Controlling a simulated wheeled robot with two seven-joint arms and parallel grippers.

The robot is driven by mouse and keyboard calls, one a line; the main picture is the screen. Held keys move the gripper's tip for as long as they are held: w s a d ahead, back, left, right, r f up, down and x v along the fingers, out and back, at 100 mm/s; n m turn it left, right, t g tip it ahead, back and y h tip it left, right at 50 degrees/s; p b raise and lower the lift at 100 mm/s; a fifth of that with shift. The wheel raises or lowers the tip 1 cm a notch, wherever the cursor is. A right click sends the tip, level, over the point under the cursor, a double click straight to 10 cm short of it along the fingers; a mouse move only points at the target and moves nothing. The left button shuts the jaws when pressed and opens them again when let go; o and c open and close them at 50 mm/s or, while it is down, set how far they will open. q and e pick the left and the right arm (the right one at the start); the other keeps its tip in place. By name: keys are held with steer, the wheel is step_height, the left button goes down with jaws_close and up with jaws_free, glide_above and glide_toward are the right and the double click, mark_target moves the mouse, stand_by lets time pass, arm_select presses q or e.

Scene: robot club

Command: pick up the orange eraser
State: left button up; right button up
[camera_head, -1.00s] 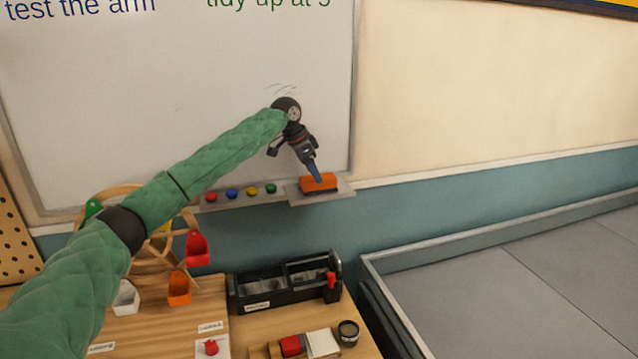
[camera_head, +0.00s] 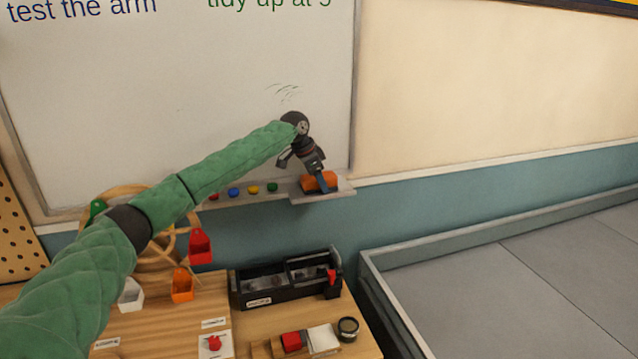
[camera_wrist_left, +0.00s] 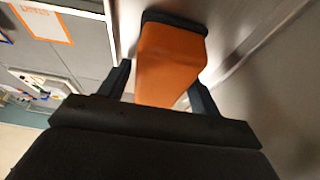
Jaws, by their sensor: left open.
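The orange eraser (camera_head: 311,183) with a dark pad lies on the right end of the whiteboard's ledge (camera_head: 345,189). My left gripper (camera_head: 322,184) is at the eraser, and a finger partly covers it in the head view. In the left wrist view the eraser (camera_wrist_left: 170,65) reaches in between the two open fingers (camera_wrist_left: 160,88), one on each side of it. I cannot tell whether the fingers touch it. My right gripper is not in view.
Several coloured magnets (camera_head: 253,190) sit on the ledge left of the eraser. The whiteboard (camera_head: 190,90) rises behind. Below, a workbench (camera_head: 160,325) holds a black toolbox (camera_head: 285,282), coloured bins (camera_head: 200,246) and small parts. A grey walled area (camera_head: 520,280) lies to the right.

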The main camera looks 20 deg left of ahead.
mark_target(324, 175)
arm_select(q)
steer(key=shift+f, duration=0.1)
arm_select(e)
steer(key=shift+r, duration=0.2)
arm_select(q)
steer(key=c, duration=0.8)
steer(key=shift+o, duration=0.2)
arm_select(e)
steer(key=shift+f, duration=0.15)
arm_select(q)
step_height(324, 175, up, 4)
steer(key=shift+d+r+b, duration=0.15)
steer(key=shift+b, duration=1.1)
steer(key=s+d+r+b, duration=0.3)
steer(key=d+r, duration=0.4)
steer(key=d, duration=0.4)
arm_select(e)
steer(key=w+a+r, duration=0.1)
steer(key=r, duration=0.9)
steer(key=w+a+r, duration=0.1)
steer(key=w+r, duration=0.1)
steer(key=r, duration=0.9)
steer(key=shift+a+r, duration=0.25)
